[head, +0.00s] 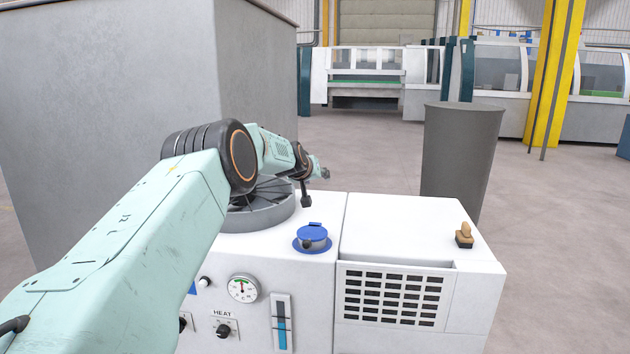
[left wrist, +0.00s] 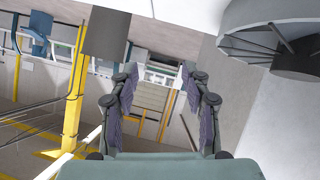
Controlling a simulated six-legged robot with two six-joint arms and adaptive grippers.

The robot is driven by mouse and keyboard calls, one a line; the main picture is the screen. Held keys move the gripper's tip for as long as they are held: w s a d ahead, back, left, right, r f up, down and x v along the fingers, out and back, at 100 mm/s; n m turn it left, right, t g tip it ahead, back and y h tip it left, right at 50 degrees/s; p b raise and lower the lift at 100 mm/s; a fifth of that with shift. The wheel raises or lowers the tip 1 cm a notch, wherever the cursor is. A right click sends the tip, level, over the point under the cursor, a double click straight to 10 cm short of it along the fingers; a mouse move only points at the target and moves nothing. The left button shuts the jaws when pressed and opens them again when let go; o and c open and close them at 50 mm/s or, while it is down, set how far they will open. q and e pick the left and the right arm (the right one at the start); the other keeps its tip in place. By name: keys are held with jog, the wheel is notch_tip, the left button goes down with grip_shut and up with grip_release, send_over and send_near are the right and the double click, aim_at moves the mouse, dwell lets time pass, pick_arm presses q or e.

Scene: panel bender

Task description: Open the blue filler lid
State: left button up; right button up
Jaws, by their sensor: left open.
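The blue filler lid (head: 312,231) sits on the white top of the machine, on a blue ring, right of the round grey fan housing (head: 262,215). It looks down over the filler neck, with a small tab at its top and a dark spot on its front. My left gripper (head: 322,173) is above and behind the lid in the head view, apart from it and small in the picture. In the left wrist view my left gripper (left wrist: 159,76) has its two fingers spread with nothing between them. The lid does not show in that view. My right gripper is not in view.
A stamp-like object with a wooden knob (head: 465,235) stands on the machine's right part. The front carries a gauge (head: 242,288), a HEAT knob (head: 224,330) and a vent grille (head: 390,295). A grey bin (head: 460,150) stands behind. The top around the lid is clear.

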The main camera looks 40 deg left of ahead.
pick_arm(q)
notch_tip(320, 180, up, 9)
jog(key=shift+r, duration=0.2)
dwell(0.7)
